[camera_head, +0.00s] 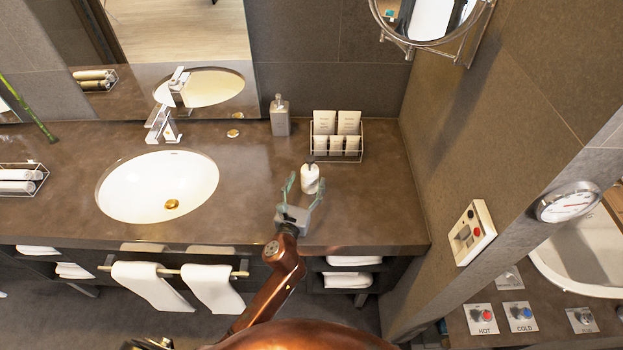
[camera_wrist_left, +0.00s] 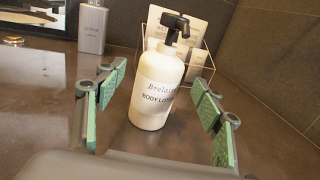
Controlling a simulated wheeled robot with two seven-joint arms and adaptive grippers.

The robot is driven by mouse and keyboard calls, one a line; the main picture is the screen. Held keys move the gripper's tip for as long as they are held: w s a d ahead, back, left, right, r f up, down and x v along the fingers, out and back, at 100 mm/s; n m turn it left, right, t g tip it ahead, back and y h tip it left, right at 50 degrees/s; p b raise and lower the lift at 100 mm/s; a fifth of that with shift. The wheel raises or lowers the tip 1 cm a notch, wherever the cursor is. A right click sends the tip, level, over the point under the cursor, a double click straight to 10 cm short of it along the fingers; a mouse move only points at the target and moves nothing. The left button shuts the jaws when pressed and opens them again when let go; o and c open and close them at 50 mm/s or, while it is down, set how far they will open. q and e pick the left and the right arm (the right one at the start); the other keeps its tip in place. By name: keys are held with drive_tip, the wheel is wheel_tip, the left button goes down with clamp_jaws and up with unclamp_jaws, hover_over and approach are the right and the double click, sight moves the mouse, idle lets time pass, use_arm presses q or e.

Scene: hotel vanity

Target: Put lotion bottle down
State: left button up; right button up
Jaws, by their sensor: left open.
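The white lotion bottle (camera_head: 310,179) with a black pump stands on the brown vanity counter, right of the sink. In the left wrist view the bottle (camera_wrist_left: 155,90) shows its "BODY LOTION" label and looks tilted in the picture, with its base on the counter. My left gripper (camera_head: 305,190) is open, with its fingers on either side of the bottle. In the left wrist view the green-padded fingers (camera_wrist_left: 158,110) stand apart from the bottle, with gaps on both sides. My right gripper is not in view.
A wire rack (camera_head: 362,142) of white packets stands just behind the bottle. A grey lotion dispenser (camera_head: 280,117) stands at the back by the mirror. The white sink (camera_head: 125,188) is to the left. The counter (camera_head: 380,205) right of the bottle is clear up to the wall.

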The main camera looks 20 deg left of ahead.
sight(308, 180)
use_arm(q)
drive_tip(key=w, duration=0.4)
drive_tip(key=shift+f, duration=0.25)
drive_tip(key=shift+c, duration=0.5)
drive_tip(key=c, duration=1.5)
